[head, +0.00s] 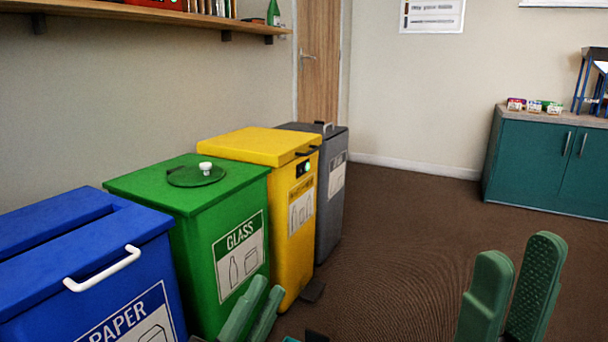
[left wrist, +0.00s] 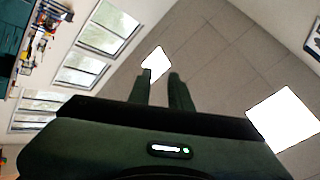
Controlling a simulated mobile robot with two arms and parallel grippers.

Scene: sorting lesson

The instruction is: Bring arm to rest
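My left gripper (head: 262,302) is low in the head view, in front of the green glass bin (head: 165,200). Its two green fingers stand a little apart with nothing between them. In the left wrist view the left gripper (left wrist: 160,82) points up toward the ceiling, and the gap between its fingers is empty. My right gripper (head: 515,270) is at the lower right of the head view. Its fingers point up, apart and empty, over the brown floor.
A blue paper bin (head: 60,262), a yellow bin (head: 262,147) and a grey bin (head: 331,205) stand along the left wall with the green one. A shelf (head: 150,14) hangs above. A teal cabinet (head: 535,165) stands at the back right. The middle floor (head: 410,235) is clear.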

